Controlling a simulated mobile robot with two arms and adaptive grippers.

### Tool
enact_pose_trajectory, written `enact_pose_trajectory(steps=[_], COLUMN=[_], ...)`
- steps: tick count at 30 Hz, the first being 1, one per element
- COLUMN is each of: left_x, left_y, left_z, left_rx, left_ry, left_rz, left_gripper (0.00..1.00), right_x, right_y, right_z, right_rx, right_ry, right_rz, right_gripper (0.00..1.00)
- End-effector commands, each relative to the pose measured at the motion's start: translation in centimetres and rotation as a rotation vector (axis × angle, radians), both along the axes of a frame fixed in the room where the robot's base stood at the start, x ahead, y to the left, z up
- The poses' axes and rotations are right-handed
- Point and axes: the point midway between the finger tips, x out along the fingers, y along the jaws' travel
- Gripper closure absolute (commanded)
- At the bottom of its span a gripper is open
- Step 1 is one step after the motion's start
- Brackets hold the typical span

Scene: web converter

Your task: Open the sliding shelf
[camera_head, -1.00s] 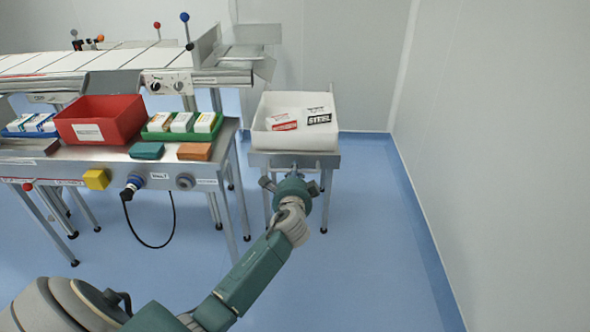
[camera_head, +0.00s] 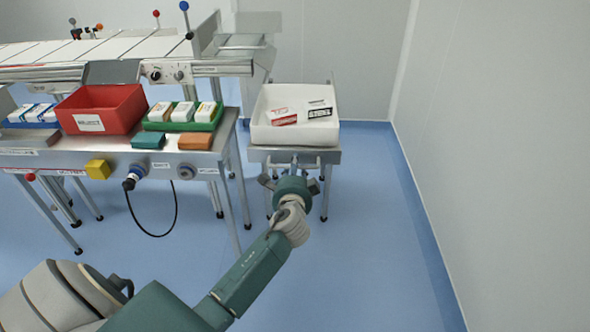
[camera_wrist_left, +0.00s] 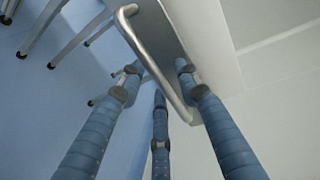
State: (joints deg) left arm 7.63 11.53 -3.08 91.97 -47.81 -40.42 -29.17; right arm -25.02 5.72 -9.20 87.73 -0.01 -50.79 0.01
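The sliding shelf (camera_head: 258,156) is a grey metal shelf on legs at the middle right of the head view, with a white tray on it. Its bent metal bar handle (camera_wrist_left: 158,68) crosses the left wrist view diagonally, beneath the shelf's edge. My left gripper (camera_head: 296,169) is at the shelf's front, largely hidden by its own wrist in the head view. In the left wrist view my left gripper (camera_wrist_left: 158,78) has its three fingers spread around the handle, with a gap between them. Firm contact cannot be made out. My right gripper is out of view.
The white tray (camera_head: 262,134) holds printed boxes. A metal table (camera_head: 120,160) with a red bin (camera_head: 103,106), box trays and buttons stands to the left, with a conveyor (camera_head: 120,48) behind. A wall (camera_head: 500,140) closes the right. The blue floor (camera_head: 370,260) in front is clear.

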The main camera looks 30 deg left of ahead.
Motion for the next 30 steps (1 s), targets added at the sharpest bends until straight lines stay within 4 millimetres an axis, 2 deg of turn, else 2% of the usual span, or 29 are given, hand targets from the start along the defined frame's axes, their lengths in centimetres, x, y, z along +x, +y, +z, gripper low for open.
enact_pose_trajectory(steps=[5, 18, 24, 30], left_x=[-1.2, -8.4, -9.9, -10.0], left_y=[-0.7, -5.2, -6.1, -6.2], left_z=[0.2, 1.9, 2.4, 2.4], left_rx=[-0.001, -0.003, -0.001, 0.0], left_ry=[0.001, 0.002, 0.001, 0.0], left_rz=[0.0, -0.001, -0.001, -0.001], left_gripper=[0.67, 0.67, 0.67, 0.67], right_x=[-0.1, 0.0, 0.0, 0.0], right_y=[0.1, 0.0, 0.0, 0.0], right_z=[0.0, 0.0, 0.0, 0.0], right_rx=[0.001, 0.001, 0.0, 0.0], right_ry=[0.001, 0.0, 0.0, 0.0], right_rz=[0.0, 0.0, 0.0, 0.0], right_gripper=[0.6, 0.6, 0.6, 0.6])
